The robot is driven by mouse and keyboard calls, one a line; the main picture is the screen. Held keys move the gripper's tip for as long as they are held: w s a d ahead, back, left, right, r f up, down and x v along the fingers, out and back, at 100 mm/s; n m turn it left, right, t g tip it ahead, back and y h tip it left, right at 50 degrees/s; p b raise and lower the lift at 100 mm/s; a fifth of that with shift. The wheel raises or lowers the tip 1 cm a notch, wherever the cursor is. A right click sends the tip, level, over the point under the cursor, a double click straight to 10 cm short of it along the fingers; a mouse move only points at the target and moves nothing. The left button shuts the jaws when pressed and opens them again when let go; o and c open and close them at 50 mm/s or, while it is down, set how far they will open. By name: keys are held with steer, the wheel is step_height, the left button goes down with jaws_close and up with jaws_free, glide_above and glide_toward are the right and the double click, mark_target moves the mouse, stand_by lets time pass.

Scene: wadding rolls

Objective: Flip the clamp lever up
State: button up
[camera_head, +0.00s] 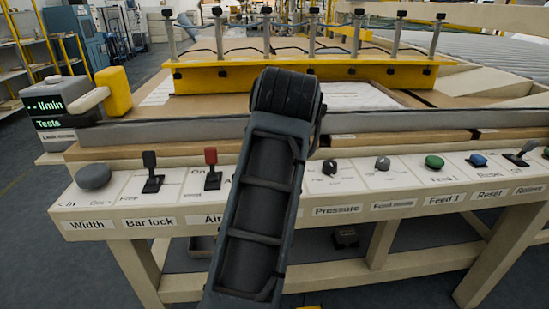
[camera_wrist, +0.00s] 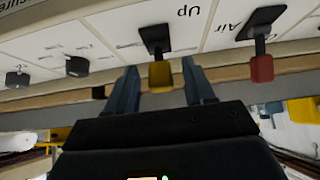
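A lever with a yellow knob (camera_wrist: 160,75) and a black base plate (camera_wrist: 155,35) shows in the wrist view, with the word "Up" printed beside it. I take it to be the clamp lever; its name label is not in view. My gripper (camera_wrist: 159,68) is open, with one blue-grey finger on each side of the yellow knob and a gap on both sides. Whether the fingertips reach past the knob is hard to tell. In the head view my arm hides this lever and my gripper.
A red-knobbed lever by "Air" (camera_wrist: 261,67) is close beside; it also shows in the head view (camera_head: 211,167). The black Bar lock lever (camera_head: 151,172) and grey Width knob (camera_head: 93,176) lie left. Pressure (camera_head: 330,167) and several other controls lie right. A yellow bar (camera_head: 330,75) is behind.

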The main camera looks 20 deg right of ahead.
steer(key=shift+r, duration=0.1)
steer(key=p+v, duration=0.1)
steer(key=v, duration=0.6)
steer(key=shift+s+r, duration=0.25)
stand_by(0.4)
